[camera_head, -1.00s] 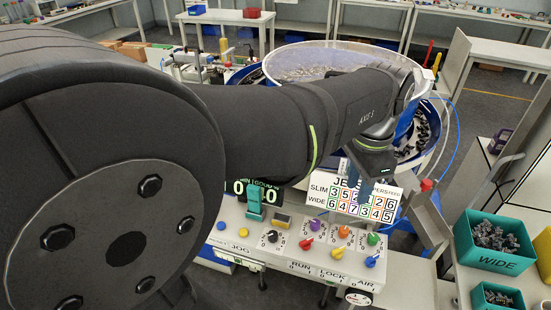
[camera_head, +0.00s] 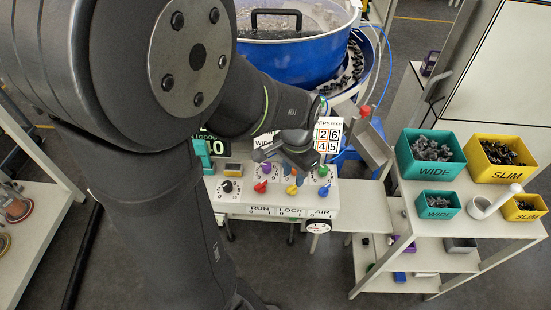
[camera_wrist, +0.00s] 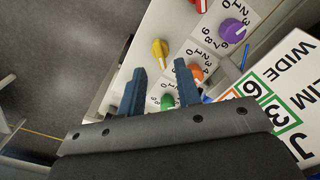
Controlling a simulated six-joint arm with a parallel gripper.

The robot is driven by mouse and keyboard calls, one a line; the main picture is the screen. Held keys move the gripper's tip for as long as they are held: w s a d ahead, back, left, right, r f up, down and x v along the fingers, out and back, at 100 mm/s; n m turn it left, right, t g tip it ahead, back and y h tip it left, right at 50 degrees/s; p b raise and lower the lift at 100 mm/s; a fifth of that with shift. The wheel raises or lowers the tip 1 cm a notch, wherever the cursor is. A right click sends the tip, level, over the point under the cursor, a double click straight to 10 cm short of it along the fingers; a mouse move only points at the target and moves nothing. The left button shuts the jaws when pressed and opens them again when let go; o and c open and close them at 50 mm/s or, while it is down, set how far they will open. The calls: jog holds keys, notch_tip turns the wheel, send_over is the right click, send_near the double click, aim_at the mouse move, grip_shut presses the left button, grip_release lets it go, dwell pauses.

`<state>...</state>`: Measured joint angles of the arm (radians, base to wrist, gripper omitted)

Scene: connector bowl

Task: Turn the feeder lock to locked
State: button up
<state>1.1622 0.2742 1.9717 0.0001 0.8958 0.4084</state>
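The feeder lock is the yellow knob (camera_head: 291,190) above the word LOCK on the white control panel (camera_head: 240,205). It also shows in the wrist view (camera_wrist: 160,52), just beyond my fingertips and in line with the gap between them. My gripper (camera_head: 294,176) hangs over the panel with its blue fingers pointing down. In the wrist view my gripper (camera_wrist: 160,67) is open, with nothing between the fingers. It appears apart from the yellow knob. The knob's 0 and 1 marks are too small to read its setting surely.
Close neighbours are the red RUN knob (camera_head: 261,187), the blue AIR knob (camera_head: 323,190), the purple knob (camera_head: 267,168), the green knob (camera_head: 323,171) and the orange knob (camera_wrist: 195,72). A number card (camera_head: 328,135) stands behind. The blue bowl (camera_head: 290,58) is farther back.

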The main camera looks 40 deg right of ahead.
aim_at(293, 185)
jog(key=shift+f, duration=1.95)
jog(key=shift+c, duration=0.2)
grip_shut()
